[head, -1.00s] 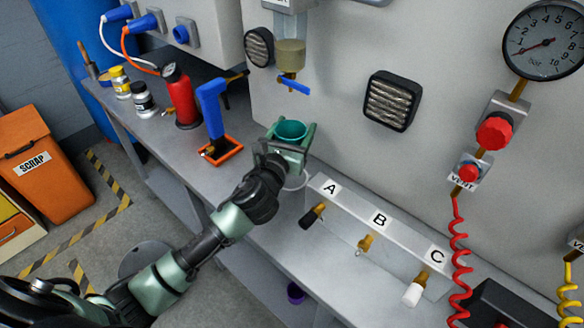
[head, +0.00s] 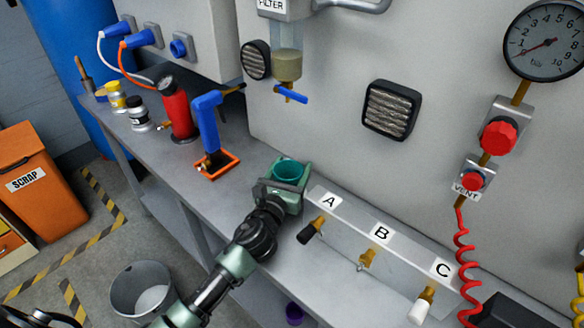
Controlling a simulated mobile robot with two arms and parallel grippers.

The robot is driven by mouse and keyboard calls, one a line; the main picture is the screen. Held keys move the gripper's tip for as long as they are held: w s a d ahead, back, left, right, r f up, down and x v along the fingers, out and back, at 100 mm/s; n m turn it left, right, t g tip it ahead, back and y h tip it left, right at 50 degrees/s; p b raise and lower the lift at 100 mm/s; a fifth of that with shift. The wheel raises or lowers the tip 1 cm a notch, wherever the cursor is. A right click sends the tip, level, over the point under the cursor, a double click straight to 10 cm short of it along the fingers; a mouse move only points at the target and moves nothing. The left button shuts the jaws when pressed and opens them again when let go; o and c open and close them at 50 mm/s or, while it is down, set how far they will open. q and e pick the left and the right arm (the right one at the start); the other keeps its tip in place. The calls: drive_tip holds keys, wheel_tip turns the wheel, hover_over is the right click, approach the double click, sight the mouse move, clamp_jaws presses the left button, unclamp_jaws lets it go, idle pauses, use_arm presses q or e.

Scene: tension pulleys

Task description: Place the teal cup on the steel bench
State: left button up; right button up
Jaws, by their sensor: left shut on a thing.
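The teal cup (head: 288,172) is upright between the fingers of my left gripper (head: 285,184), which is shut on it. Cup and gripper are at the steel bench (head: 240,185), just left of the block marked A, B and C. I cannot tell whether the cup's base touches the bench top, since the gripper hides it. My right gripper is not in view.
A blue tool in an orange holder (head: 217,165) and a red cylinder (head: 176,110) stand left of the cup. The lettered valve block (head: 350,212) is close on its right. A filter bowl with a blue lever (head: 290,94) hangs above. Bare bench lies between tool and cup.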

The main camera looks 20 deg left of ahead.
use_arm(q)
drive_tip(key=o, duration=1.4)
drive_tip(key=s, duration=1.2)
drive_tip(key=shift+r, duration=0.15)
